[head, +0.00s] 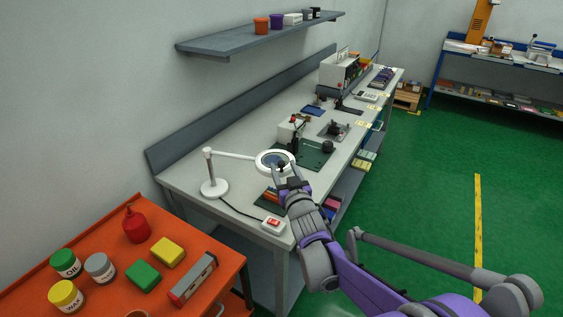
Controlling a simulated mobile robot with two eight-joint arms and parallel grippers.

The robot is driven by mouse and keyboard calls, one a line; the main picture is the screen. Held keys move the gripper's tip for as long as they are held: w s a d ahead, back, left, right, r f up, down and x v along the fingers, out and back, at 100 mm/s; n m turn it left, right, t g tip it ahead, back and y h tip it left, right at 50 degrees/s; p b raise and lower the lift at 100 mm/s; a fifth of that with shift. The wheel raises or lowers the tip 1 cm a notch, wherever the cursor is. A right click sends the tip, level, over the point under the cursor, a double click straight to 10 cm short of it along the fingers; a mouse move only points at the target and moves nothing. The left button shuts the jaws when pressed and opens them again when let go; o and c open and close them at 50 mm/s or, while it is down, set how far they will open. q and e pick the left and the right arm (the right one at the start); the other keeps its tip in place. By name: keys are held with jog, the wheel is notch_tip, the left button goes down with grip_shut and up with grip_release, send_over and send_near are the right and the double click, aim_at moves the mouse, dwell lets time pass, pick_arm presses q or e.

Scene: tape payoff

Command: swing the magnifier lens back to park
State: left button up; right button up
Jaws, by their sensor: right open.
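The magnifier lens (267,157) is a white ring on a white arm (232,154) that reaches right from a post on a round white base (214,188). It hangs over the near part of the grey workbench (180,182). My right gripper (281,168) is at the right front edge of the lens ring. It is open, and its fingers overlap the ring in the head view; I cannot tell whether they touch it. The gripper and wrist hide part of the ring and the bench below. My left gripper is not in view.
A white box with a red switch (273,224) sits at the bench's near corner, its cable running left. A green mat (316,156) and small machines lie beyond the lens. An orange cart (205,257) with jars and blocks stands in front. A shelf (230,43) hangs above.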

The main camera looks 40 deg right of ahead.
aim_at(282, 165)
jog(key=shift+x, duration=1.6)
grip_shut()
